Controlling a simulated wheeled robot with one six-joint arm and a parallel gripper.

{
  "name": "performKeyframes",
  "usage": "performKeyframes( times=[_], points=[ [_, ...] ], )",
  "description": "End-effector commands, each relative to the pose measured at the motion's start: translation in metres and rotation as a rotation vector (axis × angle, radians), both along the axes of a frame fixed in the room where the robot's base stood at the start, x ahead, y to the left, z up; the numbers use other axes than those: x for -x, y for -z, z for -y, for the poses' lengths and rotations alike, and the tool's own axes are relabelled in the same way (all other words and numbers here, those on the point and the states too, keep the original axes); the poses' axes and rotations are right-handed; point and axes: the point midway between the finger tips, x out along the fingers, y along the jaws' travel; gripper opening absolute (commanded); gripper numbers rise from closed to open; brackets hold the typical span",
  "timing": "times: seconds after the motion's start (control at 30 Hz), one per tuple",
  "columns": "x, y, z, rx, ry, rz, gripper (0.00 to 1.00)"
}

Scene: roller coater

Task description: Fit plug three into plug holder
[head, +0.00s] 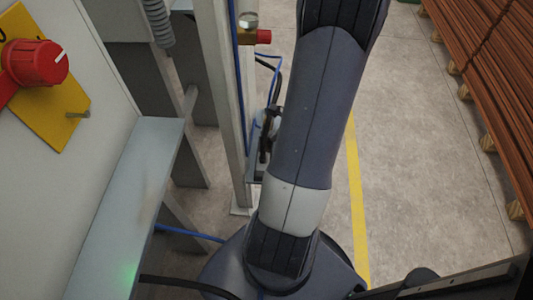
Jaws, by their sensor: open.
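I cannot make out plug three or the plug holder in the head view. My gripper is out of the picture; only links of my arm show, crossing the middle from top to bottom. Small dark parts with cables (266,135) sit beside the metal post, partly hidden behind my arm. I cannot tell what they are.
A red rotary switch (38,62) on a yellow plate (45,110) is at the left, above a grey ledge (125,210). A metal post (226,110) stands left of my arm. Stacked brown boards (490,90) line the right. The floor (430,170) between is clear.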

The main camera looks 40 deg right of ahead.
Motion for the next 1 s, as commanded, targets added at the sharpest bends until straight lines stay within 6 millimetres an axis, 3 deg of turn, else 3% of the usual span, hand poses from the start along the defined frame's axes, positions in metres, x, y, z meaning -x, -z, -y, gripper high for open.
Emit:
performKeyframes(
  times=[0.13,0.4,0.77,1.0],
  points=[
    [0.010,-0.025,0.009,0.003,0.002,0.001,0.85],
    [0.016,-0.037,0.014,-0.001,0.001,0.000,0.85],
    [0.015,-0.033,0.012,-0.002,-0.001,0.000,0.85],
    [0.002,-0.001,0.001,-0.005,-0.003,-0.002,0.85]
  ],
)
